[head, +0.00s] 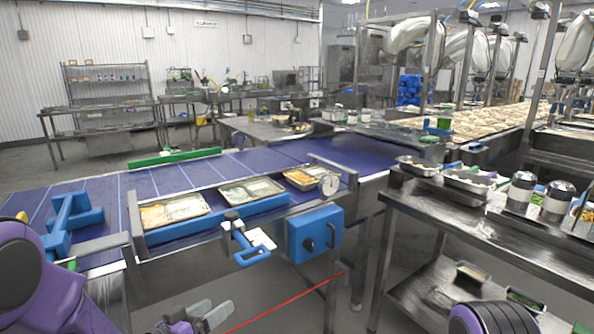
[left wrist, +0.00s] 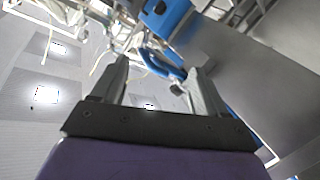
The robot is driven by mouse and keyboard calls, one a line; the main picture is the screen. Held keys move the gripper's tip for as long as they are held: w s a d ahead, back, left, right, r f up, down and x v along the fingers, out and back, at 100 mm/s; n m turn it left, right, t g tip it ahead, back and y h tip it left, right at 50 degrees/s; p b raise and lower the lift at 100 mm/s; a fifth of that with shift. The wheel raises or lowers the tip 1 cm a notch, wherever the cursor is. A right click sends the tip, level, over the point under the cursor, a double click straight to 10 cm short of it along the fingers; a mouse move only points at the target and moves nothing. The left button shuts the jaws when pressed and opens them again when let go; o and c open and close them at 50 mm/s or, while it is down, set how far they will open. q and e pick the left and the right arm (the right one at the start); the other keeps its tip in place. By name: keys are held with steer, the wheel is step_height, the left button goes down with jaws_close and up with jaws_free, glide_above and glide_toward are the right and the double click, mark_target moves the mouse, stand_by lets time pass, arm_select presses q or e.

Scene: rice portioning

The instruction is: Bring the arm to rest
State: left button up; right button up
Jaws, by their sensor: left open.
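My left arm (head: 30,280) is purple and comes in at the lower left. My left gripper (head: 198,318) is low in front of the conveyor, at the bottom edge of the head view. In the left wrist view the left gripper (left wrist: 158,72) has its two grey fingers apart with nothing held between them. A blue handle shows beyond the fingers there. A purple and black part of my body shows at the lower right of the head view. My right gripper is not in view.
A blue conveyor belt (head: 100,192) carries several food trays, among them one tray (head: 172,210) at its front edge. A blue box with a knob (head: 315,235) and a blue handle (head: 250,256) stick out from its frame. A steel table (head: 460,225) stands at right.

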arm_select(q)
steer(key=s+a+f+n+g+y, duration=0.1)
steer(key=s+a+f+n+y, duration=0.15)
steer(key=f, duration=0.45)
steer(key=s+a+f+n+g+y, duration=0.1)
steer(key=s+f+n+y, duration=0.1)
steer(key=s+f, duration=0.3)
steer(key=s+a+f+n+g+y, duration=0.1)
steer(key=s+a+f+g+y, duration=0.1)
steer(key=s+f, duration=0.3)
steer(key=s+a+f+n+g+y, duration=0.1)
steer(key=s+a+f+g+y, duration=0.2)
steer(key=s, duration=0.9)
steer(key=s+a+f+n+g+y, duration=0.1)
steer(key=s+a+f+g+y, duration=0.1)
steer(key=s+f, duration=0.6)
steer(key=shift+s+a+n+g, duration=0.3)
steer(key=shift+s+n+g, duration=0.05)
steer(key=shift+s+g, duration=0.4)
